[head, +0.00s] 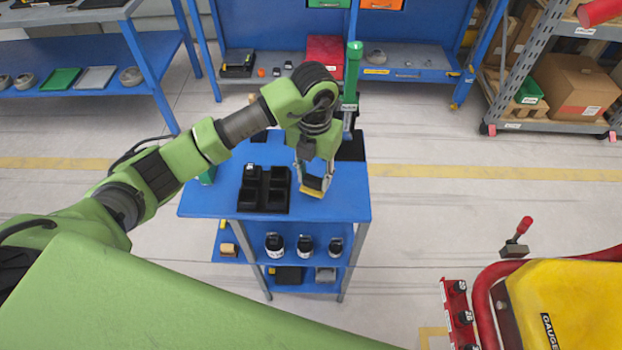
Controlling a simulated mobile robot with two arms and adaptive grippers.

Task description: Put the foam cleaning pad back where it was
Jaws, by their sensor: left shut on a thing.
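The foam cleaning pad (312,193) shows as a small piece with a yellow lower edge, between the fingers of my left gripper (314,184). My left gripper is shut on it and points down over the right part of the blue cart top (340,196). I cannot tell whether the pad touches the cart top or hangs just above it. The fingers hide part of the pad. My right gripper is not in view.
A black tray with compartments (264,189) stands left of the pad. Dark bottles (305,246) stand on the shelf below. A yellow machine (570,300) is at lower right. The cart top's front right is clear.

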